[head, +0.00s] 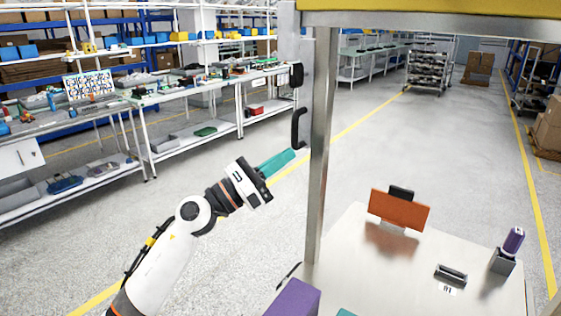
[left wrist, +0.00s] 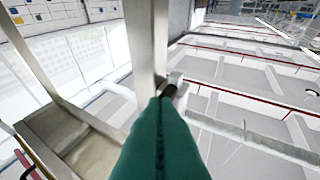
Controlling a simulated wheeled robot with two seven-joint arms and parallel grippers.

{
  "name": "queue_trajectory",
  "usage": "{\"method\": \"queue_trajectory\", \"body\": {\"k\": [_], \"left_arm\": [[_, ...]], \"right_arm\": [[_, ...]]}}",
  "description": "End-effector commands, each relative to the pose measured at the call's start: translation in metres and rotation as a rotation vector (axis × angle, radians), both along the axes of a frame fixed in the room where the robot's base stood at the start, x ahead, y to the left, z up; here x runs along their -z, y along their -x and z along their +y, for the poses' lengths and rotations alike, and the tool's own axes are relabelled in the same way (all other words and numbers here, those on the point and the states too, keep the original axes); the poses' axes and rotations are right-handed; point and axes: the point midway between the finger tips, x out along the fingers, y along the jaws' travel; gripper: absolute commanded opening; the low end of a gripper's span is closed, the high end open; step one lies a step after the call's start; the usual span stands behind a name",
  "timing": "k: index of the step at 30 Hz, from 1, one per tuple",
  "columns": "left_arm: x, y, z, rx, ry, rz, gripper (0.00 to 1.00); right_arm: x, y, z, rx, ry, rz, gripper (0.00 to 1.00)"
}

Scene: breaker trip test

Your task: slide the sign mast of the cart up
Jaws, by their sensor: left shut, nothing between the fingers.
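The cart (head: 350,275) has a pale metal top and an upright metal post (head: 321,140) at its left corner. A yellow-edged sign board (head: 430,22) spans the top of the view.
The cart top holds an orange panel (head: 399,210), a purple-topped item (head: 513,240) and a small black block (head: 451,274). A purple box (head: 293,300) is at the near edge, beside an unclear teal sliver.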

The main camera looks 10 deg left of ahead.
Motion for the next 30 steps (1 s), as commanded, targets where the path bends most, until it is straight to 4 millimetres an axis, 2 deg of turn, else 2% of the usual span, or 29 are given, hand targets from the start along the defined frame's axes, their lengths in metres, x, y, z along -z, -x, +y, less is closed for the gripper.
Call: {"method": "queue_trajectory", "body": {"k": [11,18,24,30], "left_arm": [[0.049,-0.001,0.017,0.001,-0.002,0.004,0.0],[0.07,0.035,0.058,0.0,-0.004,0.005,0.0],[0.079,0.051,0.078,0.001,-0.003,0.005,0.0],[0.08,0.057,0.084,0.003,-0.002,0.004,0.0]], "right_arm": [[0.057,0.0,-0.001,0.0,0.0,0.001,0.34],[0.08,0.002,-0.003,-0.001,0.004,0.002,0.34],[0.091,0.002,-0.003,-0.001,0.004,0.002,0.34],[0.093,0.001,-0.003,-0.002,0.004,0.002,0.34]]}}
